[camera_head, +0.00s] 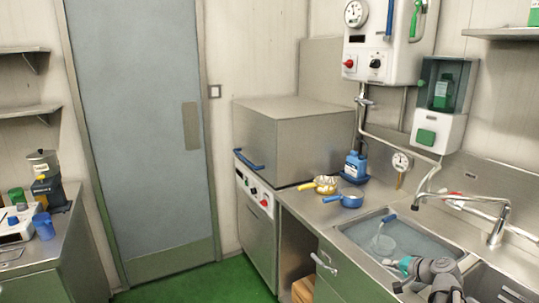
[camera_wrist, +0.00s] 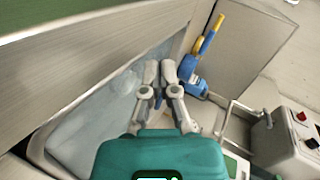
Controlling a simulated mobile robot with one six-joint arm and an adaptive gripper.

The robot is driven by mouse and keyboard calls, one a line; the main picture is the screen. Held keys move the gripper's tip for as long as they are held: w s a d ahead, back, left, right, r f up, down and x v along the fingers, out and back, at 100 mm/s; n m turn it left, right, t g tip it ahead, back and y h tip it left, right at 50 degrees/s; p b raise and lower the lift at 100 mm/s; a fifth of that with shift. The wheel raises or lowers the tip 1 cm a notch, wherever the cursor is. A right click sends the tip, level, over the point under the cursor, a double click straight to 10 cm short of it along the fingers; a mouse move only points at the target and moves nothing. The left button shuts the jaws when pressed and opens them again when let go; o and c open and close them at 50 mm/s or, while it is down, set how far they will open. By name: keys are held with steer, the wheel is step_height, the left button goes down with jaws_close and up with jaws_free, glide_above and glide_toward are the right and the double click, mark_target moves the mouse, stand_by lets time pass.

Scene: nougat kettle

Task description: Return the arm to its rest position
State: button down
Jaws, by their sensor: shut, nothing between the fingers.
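My gripper (camera_head: 389,263) is low at the right of the head view, above the front right part of the water-filled sink (camera_head: 352,238). Its teal body and grey arm link lie at the bottom edge. In the wrist view my gripper (camera_wrist: 160,68) has its fingertips close together with nothing held. The sink water (camera_wrist: 85,130) shows below and to the left of the fingers there. A clear vessel with a blue handle (camera_head: 387,219) sits in the sink, apart from the fingers in the head view.
The tap (camera_head: 497,225) rises right of my gripper. A steel machine (camera_head: 290,140) stands farther left. Green floor (camera_head: 200,284) is clear.

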steer(key=s+a+f+n+g+h+p, duration=0.2)
steer(key=s+a+n+g+h, duration=0.1)
steer(key=a, duration=0.8)
steer(key=s+a+f+n+g+h+p, duration=0.2)
steer(key=s+a+n+g, duration=0.4)
steer(key=s+a, duration=0.4)
steer(key=shift+a+g+h+p, duration=0.55)
steer(key=shift+g+h+p, duration=0.05)
steer(key=shift+g, duration=0.3)
